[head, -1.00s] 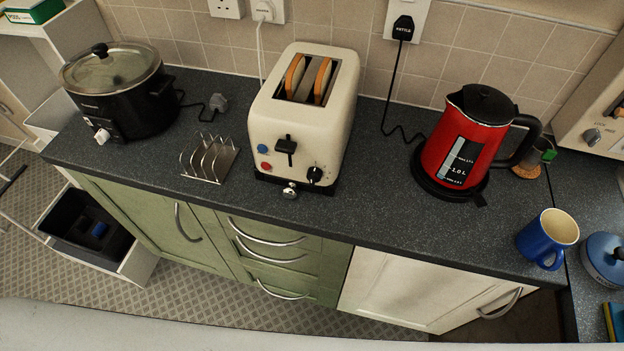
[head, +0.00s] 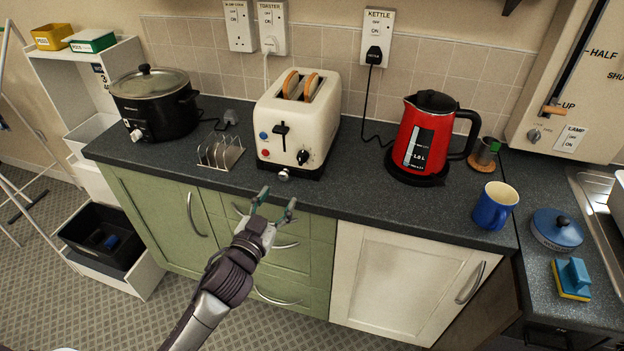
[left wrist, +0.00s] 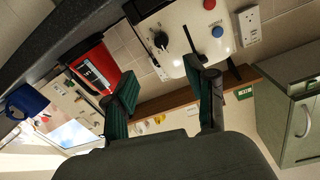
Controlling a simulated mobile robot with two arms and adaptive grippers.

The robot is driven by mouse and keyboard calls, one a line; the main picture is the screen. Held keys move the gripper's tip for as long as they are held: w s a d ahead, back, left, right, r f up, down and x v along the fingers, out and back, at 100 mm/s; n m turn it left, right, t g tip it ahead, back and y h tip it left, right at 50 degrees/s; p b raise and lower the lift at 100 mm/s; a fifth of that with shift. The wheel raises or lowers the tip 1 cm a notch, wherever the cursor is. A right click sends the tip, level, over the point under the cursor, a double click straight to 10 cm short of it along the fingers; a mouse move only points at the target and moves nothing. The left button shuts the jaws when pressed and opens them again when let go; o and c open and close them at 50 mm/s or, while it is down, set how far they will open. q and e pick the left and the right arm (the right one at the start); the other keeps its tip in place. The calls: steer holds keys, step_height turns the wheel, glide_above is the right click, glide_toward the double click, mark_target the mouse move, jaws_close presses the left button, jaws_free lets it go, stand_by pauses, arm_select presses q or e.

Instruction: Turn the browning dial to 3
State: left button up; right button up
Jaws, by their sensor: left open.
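The cream toaster (head: 268,110) stands on the dark worktop with two slices of bread (head: 300,86) showing in its slots. Its black browning dial (head: 303,157) is low on the right of the front face; the dial also shows in the left wrist view (left wrist: 160,40). I cannot read its numbers or setting. A black lever (head: 281,134) and blue and red buttons are left of the dial. My left gripper (head: 278,197) is open and empty, in front of the worktop edge, below and apart from the dial. My right gripper is not in view.
A metal toast rack (head: 220,153) stands left of the toaster, with a slow cooker (head: 152,105) beyond it. A red kettle (head: 424,140) and blue mug (head: 494,206) stand to the right. A silver knob (head: 283,175) sticks out under the toaster front.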

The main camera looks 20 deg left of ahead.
mark_target(299, 161)
arm_select(q)
steer(key=w, duration=0.4)
steer(key=w+p, duration=0.1)
steer(key=w, duration=0.3)
steer(key=w+d+p, duration=0.1)
steer(key=w, duration=0.4)
steer(key=shift+r, duration=0.1)
steer(key=shift+w, duration=0.65)
jaws_close()
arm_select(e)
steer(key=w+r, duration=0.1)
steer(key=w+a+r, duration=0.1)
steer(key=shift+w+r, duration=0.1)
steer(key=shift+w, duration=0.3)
